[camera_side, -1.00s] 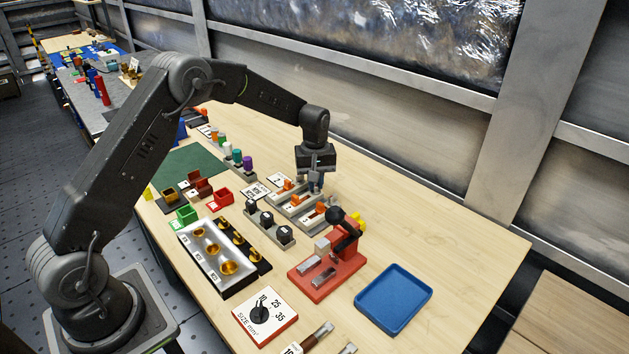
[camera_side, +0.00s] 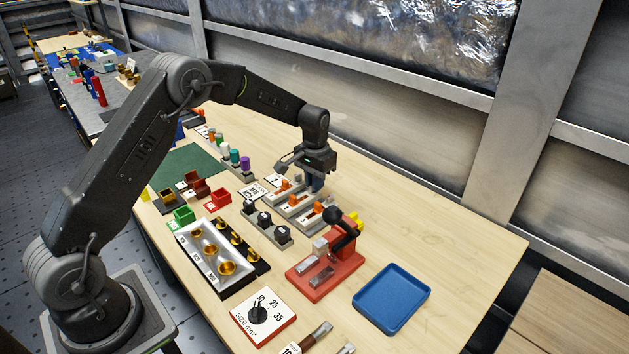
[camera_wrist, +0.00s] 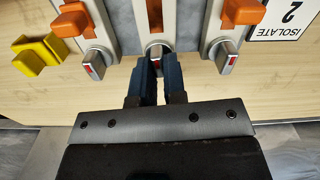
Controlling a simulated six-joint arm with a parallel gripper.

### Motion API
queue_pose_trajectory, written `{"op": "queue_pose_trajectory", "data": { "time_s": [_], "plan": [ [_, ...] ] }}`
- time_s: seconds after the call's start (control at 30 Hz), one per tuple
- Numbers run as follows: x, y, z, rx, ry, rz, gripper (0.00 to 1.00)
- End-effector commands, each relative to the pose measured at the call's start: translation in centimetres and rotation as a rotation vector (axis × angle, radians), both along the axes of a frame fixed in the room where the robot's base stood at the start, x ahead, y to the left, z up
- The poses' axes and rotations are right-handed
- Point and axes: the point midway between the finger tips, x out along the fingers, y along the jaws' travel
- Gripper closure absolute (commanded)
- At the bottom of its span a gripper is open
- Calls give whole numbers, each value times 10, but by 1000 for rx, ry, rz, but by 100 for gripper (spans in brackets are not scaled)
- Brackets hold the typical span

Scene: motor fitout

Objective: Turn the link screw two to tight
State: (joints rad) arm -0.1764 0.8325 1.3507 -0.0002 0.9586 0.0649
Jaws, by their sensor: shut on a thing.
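The middle link screw (camera_wrist: 156,50), a grey knob with a red mark, sits at the near end of the middle grey rail in the wrist view. My gripper (camera_wrist: 158,64) has its dark blue fingers shut on this screw and partly hides it. In the side view my gripper (camera_side: 314,187) points down at the far end of the rails, and the held screw is hidden.
Yellow pieces (camera_wrist: 40,54) lie left of the rails in the wrist view. An ISOLATE card (camera_wrist: 283,20) lies to the right. In the side view, black knobs (camera_side: 265,219), a red press (camera_side: 325,268) and a blue tray (camera_side: 392,298) stand nearer; the table's right end is clear.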

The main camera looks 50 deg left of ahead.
Motion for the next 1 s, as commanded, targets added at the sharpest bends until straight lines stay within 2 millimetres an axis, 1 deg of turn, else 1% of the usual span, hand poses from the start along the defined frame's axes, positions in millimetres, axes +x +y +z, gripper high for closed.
{"op": "queue_pose_trajectory", "data": {
  "time_s": [0.1,0.3,0.77,0.8,1.0],
  "plan": [
    [1,0,1,0,-2,-51,100],
    [0,-1,2,0,-2,-100,100],
    [1,-1,2,0,-2,-112,100],
    [1,-1,2,0,-2,-112,87],
    [0,-1,1,0,-1,-112,68]
  ]
}}
